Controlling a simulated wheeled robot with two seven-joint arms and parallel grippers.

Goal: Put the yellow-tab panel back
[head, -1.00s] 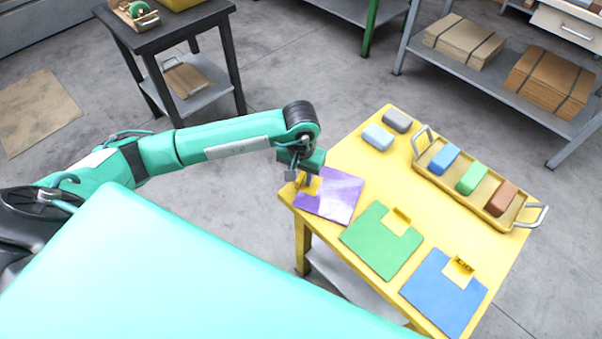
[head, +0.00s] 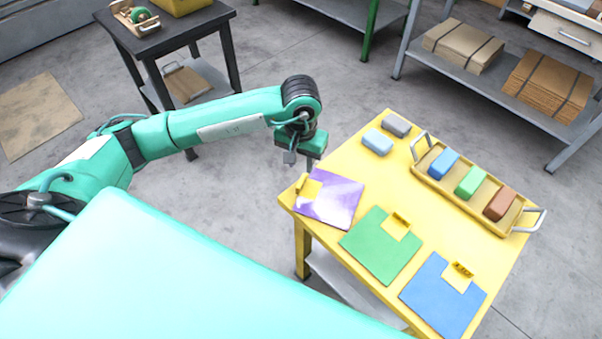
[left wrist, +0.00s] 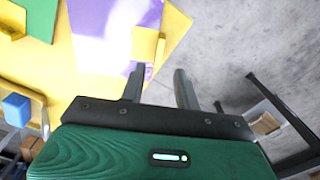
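Three flat panels lie along the near side of the yellow table (head: 352,168), each with a yellow tab: a purple panel (head: 338,205), a green panel (head: 375,248) and a blue panel (head: 435,300). The purple one is at the left corner, its yellow tab (head: 302,184) standing up at its left edge. My left gripper (head: 300,163) is above that tab, apart from it. In the left wrist view its fingers (left wrist: 159,70) are spread with nothing between them, and the purple panel (left wrist: 90,45) lies beyond. My right gripper is not in view.
A yellow tray (head: 428,172) with metal handles holds blue, green and brown blocks. A light blue block (head: 377,142) and a grey block (head: 396,125) lie beside it. A dark side table (head: 190,28) stands at the back left, with open floor between.

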